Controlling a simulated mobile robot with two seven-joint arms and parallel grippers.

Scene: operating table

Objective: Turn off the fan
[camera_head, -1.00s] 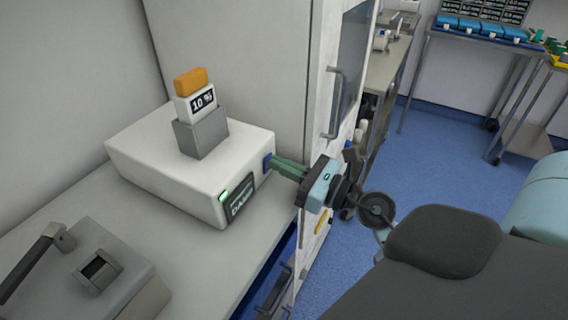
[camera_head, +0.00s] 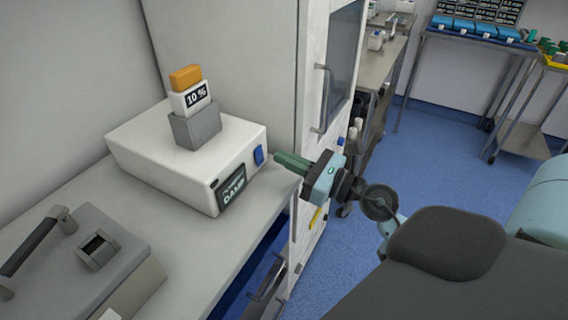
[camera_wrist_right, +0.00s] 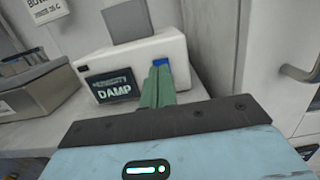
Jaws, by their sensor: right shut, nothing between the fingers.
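The white box-shaped device (camera_head: 160,165) stands on the counter, with a dark "DAMP" panel (camera_head: 232,188) and a blue switch (camera_head: 259,156) on its front. The small light beside the panel is dark. My right gripper (camera_head: 279,158) is shut and empty, its green fingers pointing at the switch with a small gap between. In the right wrist view the fingers (camera_wrist_right: 158,70) overlap the device's front beside the blue switch (camera_wrist_right: 161,62), and the DAMP panel (camera_wrist_right: 114,84) shows to their left. My left gripper is not in view.
A grey holder (camera_head: 196,128) with a "10 %" block (camera_head: 191,99) and orange top sits on the device. A grey case (camera_head: 75,255) stands on the counter (camera_head: 195,262) at front left. A tall cabinet with a handle (camera_head: 322,100) rises behind. Blue floor is open at right.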

